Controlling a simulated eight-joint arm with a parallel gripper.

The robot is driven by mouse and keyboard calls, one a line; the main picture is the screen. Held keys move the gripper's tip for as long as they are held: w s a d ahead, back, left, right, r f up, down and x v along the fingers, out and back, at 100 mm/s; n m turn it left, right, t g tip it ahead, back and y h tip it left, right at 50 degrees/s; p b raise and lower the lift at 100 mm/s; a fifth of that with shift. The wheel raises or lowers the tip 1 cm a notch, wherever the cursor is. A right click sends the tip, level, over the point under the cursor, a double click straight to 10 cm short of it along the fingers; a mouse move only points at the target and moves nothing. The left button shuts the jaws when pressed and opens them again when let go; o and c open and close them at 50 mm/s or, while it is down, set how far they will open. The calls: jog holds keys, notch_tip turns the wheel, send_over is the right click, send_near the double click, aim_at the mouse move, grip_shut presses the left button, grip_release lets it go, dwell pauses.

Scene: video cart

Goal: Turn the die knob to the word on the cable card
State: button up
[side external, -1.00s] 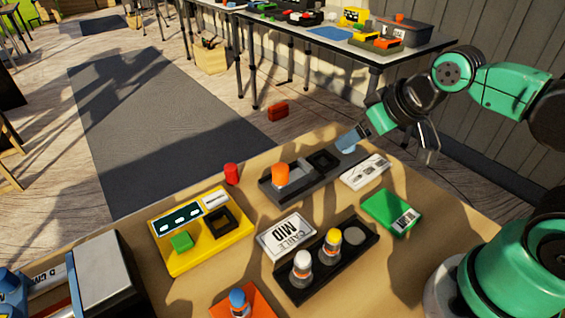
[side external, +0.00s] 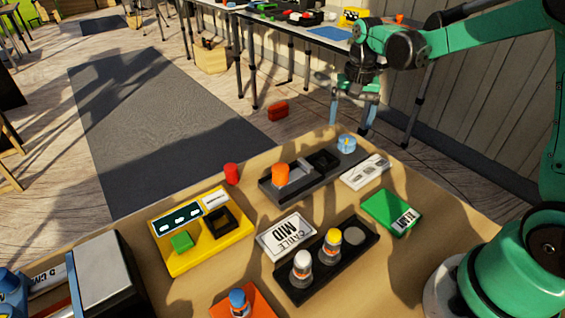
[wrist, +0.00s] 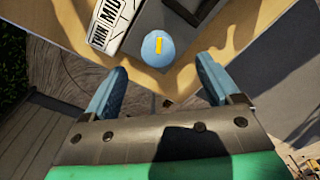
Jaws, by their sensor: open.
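The cable card (side external: 287,236) is white, reads "CABLE MID" and lies in the middle of the table. A round blue knob with a yellow mark (side external: 346,143), which looks like the die knob, is at the far end of a dark block (side external: 268,192). It also shows in the wrist view (wrist: 158,48). My gripper (side external: 351,112) is open and empty, above and beyond the knob. In the wrist view its fingers (wrist: 160,78) stand apart, short of the knob.
An orange knob (side external: 281,174) stands on the same block. A black tray (side external: 298,286) holds white and yellow-topped bottles. A green card (side external: 391,212), a yellow panel (side external: 190,262), a red cylinder (side external: 231,174) and an orange block (side external: 258,300) surround it. Space above the knob is clear.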

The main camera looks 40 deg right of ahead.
aim_at(348, 139)
jog(key=shift+w+d+f, duration=0.15)
jog(key=shift+d+f, duration=0.2)
jog(key=shift+f, duration=2.85)
grip_shut()
